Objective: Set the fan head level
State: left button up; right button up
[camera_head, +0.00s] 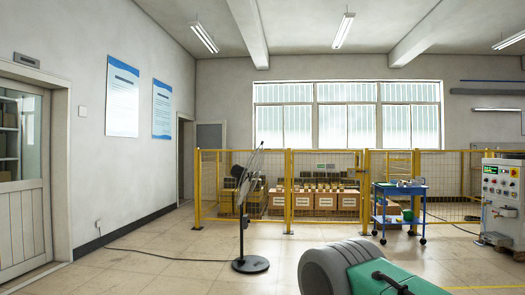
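A dark pedestal fan stands on the floor left of centre, in front of the yellow mesh fence. Its fan head (250,174) shows nearly edge-on, and the grille leans, with its top to the right and its bottom to the left. The head is not level. A thin pole (242,235) runs down to a round black base (250,264). Details of the motor housing and any tilt joint are too small to tell. Neither of my grippers is in view, and nothing touches the fan.
A grey rounded body with a green part (388,280) fills the lower right foreground. A blue cart (400,207), boxes (325,202) and a control cabinet (503,184) stand beyond. A cable (150,257) crosses the floor to the fan. Floor left of the fan is otherwise clear.

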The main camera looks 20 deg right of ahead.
aim_at(236, 168)
jog(key=i+j+u, duration=0.2)
jog(key=i, duration=0.25)
jog(key=i+j+u, duration=0.2)
jog(key=i, duration=0.25)
jog(key=i+j+u, duration=0.2)
jog(key=i, duration=0.25)
jog(key=i+l+z, duration=0.1)
jog(key=i+z, duration=0.25)
jog(key=i, duration=0.3)
jog(key=i+z, duration=0.4)
jog(key=i, duration=0.2)
jog(key=i+j+z, duration=0.35)
jog(key=i, duration=0.25)
jog(key=i+l+z, duration=0.1)
jog(key=i+z, duration=0.25)
jog(key=i, duration=1.65)
jog(key=i+l+u, duration=0.35)
jog(key=i, duration=0.35)
jog(key=i+l+u, duration=0.4)
jog(key=i+l, duration=0.25)
jog(key=l, duration=0.1)
